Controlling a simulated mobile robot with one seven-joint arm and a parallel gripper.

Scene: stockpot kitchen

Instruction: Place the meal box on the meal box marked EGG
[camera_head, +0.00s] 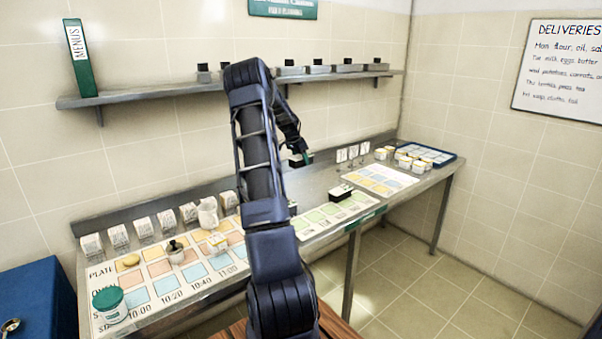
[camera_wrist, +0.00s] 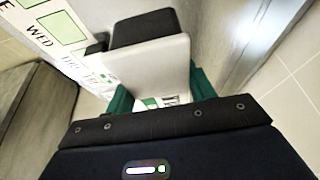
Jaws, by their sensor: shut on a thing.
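My gripper (camera_wrist: 162,92) has green fingertips and is shut on a pale box, which I take to be the meal box (camera_wrist: 160,66). A dark block (camera_wrist: 145,28) shows just beyond its pale face; I cannot tell whether it belongs to the box. In the head view my gripper (camera_head: 301,159) is above the counter, apart from it, and what it holds is mostly hidden. I can read no EGG mark in either view.
A steel counter (camera_head: 385,205) runs along the wall under a shelf (camera_head: 150,96). White and yellow tubs (camera_head: 405,161) and a blue tray (camera_head: 428,154) stand at its far right. A schedule mat (camera_head: 192,283) with several items lies left. My arm hides the counter's middle.

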